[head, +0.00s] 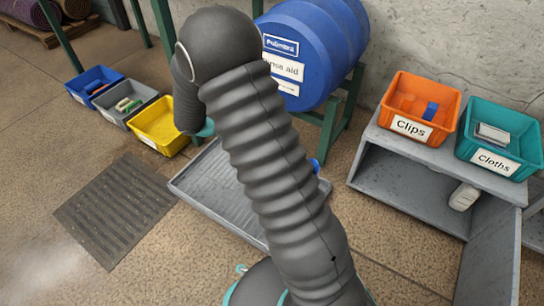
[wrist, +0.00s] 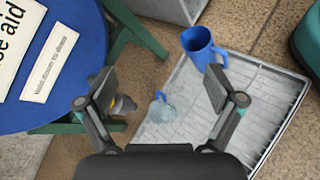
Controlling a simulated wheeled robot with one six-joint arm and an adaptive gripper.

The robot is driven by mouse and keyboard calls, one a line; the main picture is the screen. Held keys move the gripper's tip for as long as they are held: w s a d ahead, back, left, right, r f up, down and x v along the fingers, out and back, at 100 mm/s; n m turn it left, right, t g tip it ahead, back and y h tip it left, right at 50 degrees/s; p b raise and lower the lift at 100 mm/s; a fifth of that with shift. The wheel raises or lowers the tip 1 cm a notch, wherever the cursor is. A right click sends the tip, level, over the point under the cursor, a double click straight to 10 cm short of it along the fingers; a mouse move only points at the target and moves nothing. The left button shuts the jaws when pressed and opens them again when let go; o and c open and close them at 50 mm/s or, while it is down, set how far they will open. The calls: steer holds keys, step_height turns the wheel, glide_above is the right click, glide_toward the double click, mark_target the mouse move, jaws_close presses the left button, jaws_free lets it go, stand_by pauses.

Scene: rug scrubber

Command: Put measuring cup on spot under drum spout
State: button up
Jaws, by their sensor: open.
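In the wrist view, a clear cup with a blue handle (wrist: 161,110), likely the measuring cup, is on the left part of the grey drip tray (wrist: 262,78). A blue jug (wrist: 200,46) stands at the tray's far edge. My gripper (wrist: 158,88) is open and empty, with the clear cup seen between its fingers. A dark and yellowish part (wrist: 122,104), perhaps the drum spout, shows beside the left finger, partly hidden. The blue drum (head: 330,40) lies on a green stand. I cannot make out the marked spot. In the head view my arm hides the gripper and clear cup.
A grey cabinet with an open door (head: 489,255) stands right, carrying an orange Clips bin (head: 418,108) and a teal Cloths bin (head: 497,139). Blue, grey and yellow bins (head: 160,125) stand left. A dark floor grate (head: 115,210) lies before them. Green stand legs (head: 331,125) flank the tray.

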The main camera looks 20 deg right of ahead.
steer(key=s+a+r+m+t+y, duration=0.3)
steer(key=s+r, duration=0.6)
steer(key=s, duration=0.3)
steer(key=s+a+r+m+t+y, duration=0.3)
steer(key=s+a+r+m+y, duration=0.2)
steer(key=s, duration=0.8)
steer(key=shift+s+r+m+t+y, duration=0.15)
steer(key=shift+r+m+t+y, duration=0.15)
steer(key=shift+r+m+y, duration=1.65)
steer(key=shift+d+r+n, duration=0.1)
steer(key=shift+r+n, duration=0.25)
steer(key=shift+r, duration=0.15)
